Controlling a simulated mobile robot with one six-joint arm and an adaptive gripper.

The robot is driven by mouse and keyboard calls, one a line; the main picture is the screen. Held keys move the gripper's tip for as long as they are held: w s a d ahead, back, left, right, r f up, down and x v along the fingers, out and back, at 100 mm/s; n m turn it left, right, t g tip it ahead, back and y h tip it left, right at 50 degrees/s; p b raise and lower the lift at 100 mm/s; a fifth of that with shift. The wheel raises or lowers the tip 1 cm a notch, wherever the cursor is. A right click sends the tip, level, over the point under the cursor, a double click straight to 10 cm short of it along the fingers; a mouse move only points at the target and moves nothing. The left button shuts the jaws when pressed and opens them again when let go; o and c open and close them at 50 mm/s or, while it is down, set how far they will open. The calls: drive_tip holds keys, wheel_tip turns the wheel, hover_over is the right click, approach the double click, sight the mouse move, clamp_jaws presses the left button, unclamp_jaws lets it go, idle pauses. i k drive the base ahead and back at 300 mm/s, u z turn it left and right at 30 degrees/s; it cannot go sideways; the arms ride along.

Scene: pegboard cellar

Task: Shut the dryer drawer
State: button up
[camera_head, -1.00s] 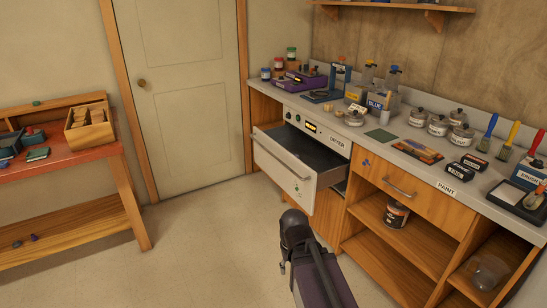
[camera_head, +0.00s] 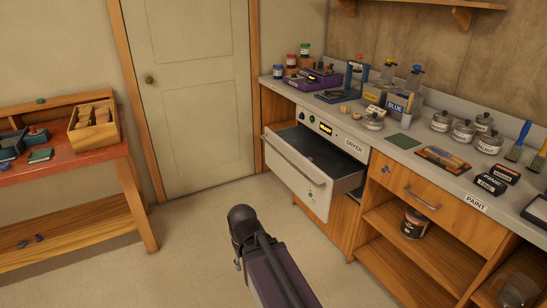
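The dryer drawer (camera_head: 297,172) is pulled well out of the dryer (camera_head: 330,133), which is built into the counter and labelled "DRYER". The drawer has a pale front with a long handle bar along its top edge, and its dark inside shows behind. My arm rises from the bottom of the view, its dark rounded joint a little in front of and left of the drawer front, apart from it in the picture. My gripper's fingers do not show, so I cannot see whether they are open or shut.
A wooden counter (camera_head: 407,168) with jars, tools and shelves runs along the right. A red-topped workbench (camera_head: 70,163) stands at left, and a closed door (camera_head: 195,90) is behind. The floor (camera_head: 190,240) between them is clear.

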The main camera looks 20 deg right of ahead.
sight(333, 173)
drive_tip(key=u, duration=0.1)
drive_tip(key=i, duration=1.3)
drive_tip(key=z, duration=0.6)
